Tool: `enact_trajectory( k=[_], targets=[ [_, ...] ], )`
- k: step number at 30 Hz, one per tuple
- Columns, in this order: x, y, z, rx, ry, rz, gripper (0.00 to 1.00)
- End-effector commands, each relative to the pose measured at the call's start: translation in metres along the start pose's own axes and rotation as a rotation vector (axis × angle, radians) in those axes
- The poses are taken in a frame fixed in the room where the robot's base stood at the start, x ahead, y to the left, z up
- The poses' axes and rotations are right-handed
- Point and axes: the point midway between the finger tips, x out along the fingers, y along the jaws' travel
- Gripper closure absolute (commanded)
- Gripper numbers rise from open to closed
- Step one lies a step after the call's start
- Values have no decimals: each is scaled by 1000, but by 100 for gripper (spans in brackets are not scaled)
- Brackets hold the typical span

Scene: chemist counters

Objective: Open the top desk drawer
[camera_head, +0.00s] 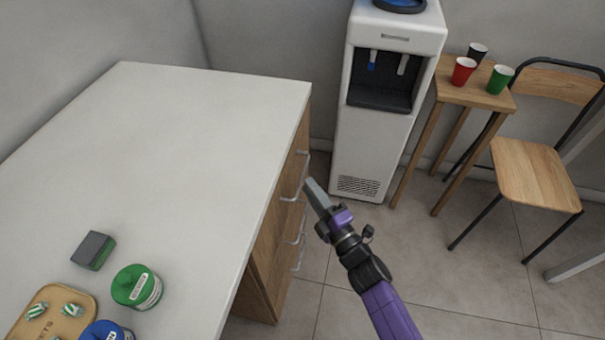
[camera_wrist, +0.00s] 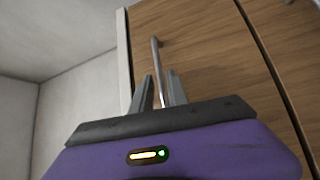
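The desk has a white top and wooden drawer fronts on its right side in the head view. The top drawer (camera_wrist: 205,50) shows a plain wood front with a metal bar handle (camera_wrist: 155,62); this handle also shows in the head view (camera_head: 302,153). My gripper (camera_wrist: 160,88) points at the top drawer front. Its two grey fingers are apart, with the handle appearing between them in the wrist view. I cannot tell whether the fingers touch it. In the head view my gripper (camera_head: 308,183) is beside the drawer fronts. The top drawer looks closed.
Lower drawer handles (camera_head: 297,240) lie below. On the white desk top (camera_head: 190,130) are a sponge (camera_head: 93,250), a green jar (camera_head: 137,287), a blue jar and a wooden tray. A water dispenser (camera_head: 365,150) stands behind my gripper. Floor to the right is open, before a chair (camera_head: 535,175).

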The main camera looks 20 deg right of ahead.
Motion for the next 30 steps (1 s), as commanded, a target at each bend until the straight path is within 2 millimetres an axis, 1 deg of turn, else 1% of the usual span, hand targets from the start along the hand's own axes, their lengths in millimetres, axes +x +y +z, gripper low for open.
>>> enact_trajectory(
  k=[1,6,9,12,20,21,24,30],
  targets=[
    [10,1,0,0,1,2,81],
    [34,0,0,1,1,1,81],
    [44,0,0,2,0,1,81],
    [49,0,0,2,0,0,81],
    [50,0,0,2,0,0,81],
    [50,0,0,2,0,0,83],
    [50,0,0,2,0,0,100],
    [50,0,0,2,0,0,100]
  ],
)
